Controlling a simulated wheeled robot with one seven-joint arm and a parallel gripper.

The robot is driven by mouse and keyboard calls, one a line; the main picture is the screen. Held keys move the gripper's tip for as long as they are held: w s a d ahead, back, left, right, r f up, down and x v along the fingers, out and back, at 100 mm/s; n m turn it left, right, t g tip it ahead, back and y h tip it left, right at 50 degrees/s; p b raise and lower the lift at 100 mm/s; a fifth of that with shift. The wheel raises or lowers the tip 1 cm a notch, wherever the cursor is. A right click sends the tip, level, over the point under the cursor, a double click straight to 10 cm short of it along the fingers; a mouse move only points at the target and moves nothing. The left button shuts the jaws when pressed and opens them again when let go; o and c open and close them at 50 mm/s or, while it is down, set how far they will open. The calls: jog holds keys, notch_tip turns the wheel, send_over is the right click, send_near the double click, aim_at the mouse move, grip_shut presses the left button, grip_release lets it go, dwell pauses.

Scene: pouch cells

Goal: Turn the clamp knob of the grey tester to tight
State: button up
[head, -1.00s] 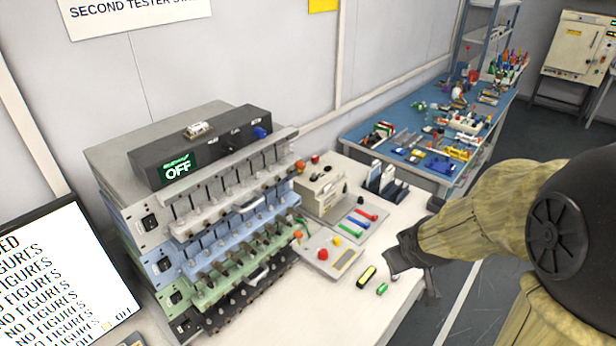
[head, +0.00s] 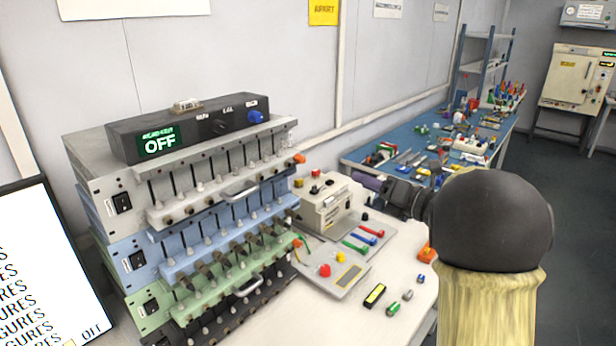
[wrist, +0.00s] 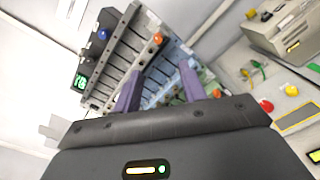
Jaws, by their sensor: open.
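The grey tester (head: 102,190) is the top light-grey tier of the stack at left centre in the head view. An orange knob (head: 300,158) sits at its right end; it also shows in the wrist view (wrist: 158,39). I cannot read the knob's setting. My gripper (head: 362,180) is to the right of the stack, a clear gap from the knob, pointing left towards it. In the wrist view, its two purple fingers (wrist: 160,72) are apart with nothing held between them. The tester (wrist: 127,48) lies beyond them.
Blue (head: 118,238) and green (head: 135,292) tiers lie below the grey one. A black display box (head: 185,135) reading OFF sits on top. A beige device (head: 322,205) stands right of the stack. A blue bench (head: 360,160) holds many small items behind my arm.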

jog(key=shift+s+a+n, duration=0.1)
jog(key=shift+s+n, duration=0.05)
jog(key=shift+n, duration=0.15)
jog(key=shift+a, duration=0.1)
jog(key=p, duration=0.5)
send_near(304, 160)
jog(key=x, duration=0.8)
jog(key=shift+a, duration=0.3)
grip_shut()
